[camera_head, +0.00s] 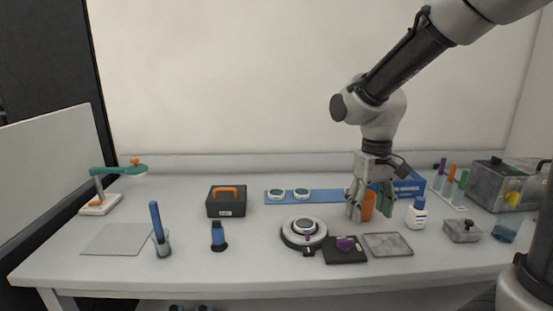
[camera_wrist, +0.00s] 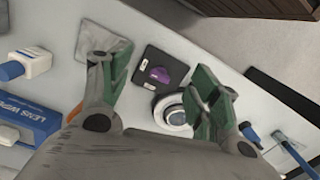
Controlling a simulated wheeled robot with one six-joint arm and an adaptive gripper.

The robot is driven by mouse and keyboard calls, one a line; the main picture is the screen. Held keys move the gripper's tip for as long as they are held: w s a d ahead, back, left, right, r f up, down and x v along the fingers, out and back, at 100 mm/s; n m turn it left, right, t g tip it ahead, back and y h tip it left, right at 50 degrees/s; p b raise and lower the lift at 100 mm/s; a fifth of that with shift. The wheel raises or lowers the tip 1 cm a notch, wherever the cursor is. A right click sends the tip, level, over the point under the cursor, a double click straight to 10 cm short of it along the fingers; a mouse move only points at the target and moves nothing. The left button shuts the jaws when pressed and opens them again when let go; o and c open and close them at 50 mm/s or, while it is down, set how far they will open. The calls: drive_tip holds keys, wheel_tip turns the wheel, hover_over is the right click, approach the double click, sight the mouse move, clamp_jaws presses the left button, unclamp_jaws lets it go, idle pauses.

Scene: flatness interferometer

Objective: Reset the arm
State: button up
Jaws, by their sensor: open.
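My gripper (camera_head: 371,212) hangs fingers down over the right half of the white table, open. An orange cylinder (camera_head: 368,204) shows between and behind its fingers in the head view; I cannot tell whether they touch it. In the wrist view my open gripper (camera_wrist: 160,75) has nothing between its green-padded fingers. Beyond them are a black pad (camera_wrist: 149,88) with a purple piece (camera_wrist: 159,74) and a round white-and-dark device (camera_wrist: 171,112). The same device (camera_head: 289,239) and pad (camera_head: 345,257) show left of the gripper in the head view.
Close right of my gripper are a white bottle (camera_head: 416,217) and a blue lens wipe box (camera_head: 409,187). A grey plate (camera_head: 387,251) lies in front. Space above the table is clear.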

drive_tip(key=s+d+r+m+t, duration=0.1)
drive_tip(key=s+d+r+t, duration=0.1)
drive_tip(key=s+d+r, duration=0.2)
drive_tip(key=s+d+r+m+t, duration=0.1)
drive_tip(key=s+d+r+t, duration=0.2)
drive_tip(key=s+d+r, duration=0.2)
drive_tip(key=s+d, duration=0.3)
drive_tip(key=s, duration=0.2)
drive_tip(key=shift+d, duration=0.15)
drive_tip(key=shift+s+r, duration=0.1)
